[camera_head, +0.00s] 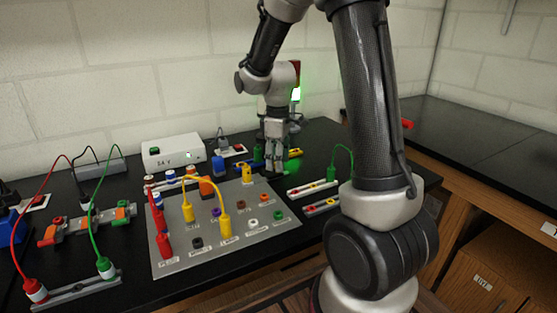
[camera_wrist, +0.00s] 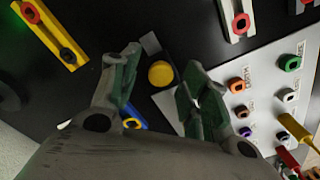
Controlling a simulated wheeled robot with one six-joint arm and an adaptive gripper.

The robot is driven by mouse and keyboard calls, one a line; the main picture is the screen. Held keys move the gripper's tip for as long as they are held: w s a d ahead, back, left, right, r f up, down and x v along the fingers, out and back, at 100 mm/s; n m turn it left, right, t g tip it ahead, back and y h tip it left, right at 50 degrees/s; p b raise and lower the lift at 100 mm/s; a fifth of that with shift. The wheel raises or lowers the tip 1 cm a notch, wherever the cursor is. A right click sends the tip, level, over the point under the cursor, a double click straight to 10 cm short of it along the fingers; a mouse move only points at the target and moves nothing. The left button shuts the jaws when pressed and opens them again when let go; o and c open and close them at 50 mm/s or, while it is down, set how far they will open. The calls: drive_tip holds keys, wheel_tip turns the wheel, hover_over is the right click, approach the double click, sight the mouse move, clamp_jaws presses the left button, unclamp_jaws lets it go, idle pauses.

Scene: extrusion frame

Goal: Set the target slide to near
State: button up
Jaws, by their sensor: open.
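In the wrist view, a round yellow knob (camera_wrist: 161,74) lies between the spread fingers of my gripper (camera_wrist: 160,86). Small grey pieces show on either side of it against the black bench top; I cannot tell for sure that this is the target slide, or which position it is in. The green-padded fingers stand apart, with no contact with the knob visible. In the head view my gripper (camera_head: 275,170) points down just behind the far right corner of the grey panel (camera_head: 180,249). The knob cannot be told apart there with certainty.
The panel carries coloured sockets and a yellow cable (camera_head: 181,180). A yellow terminal strip (camera_wrist: 50,36) and a blue piece (camera_wrist: 132,120) lie near my gripper. A white power box (camera_head: 172,151) stands behind. Pale terminal strips (camera_head: 312,187) lie at the right. The right-hand bench (camera_head: 470,150) is mostly clear.

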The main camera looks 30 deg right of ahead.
sight(266, 175)
drive_tip(key=shift+f, duration=0.15)
clamp_jaws()
drive_tip(key=shift+a, duration=2)
unclamp_jaws()
wheel_tip(266, 175, up, 12)
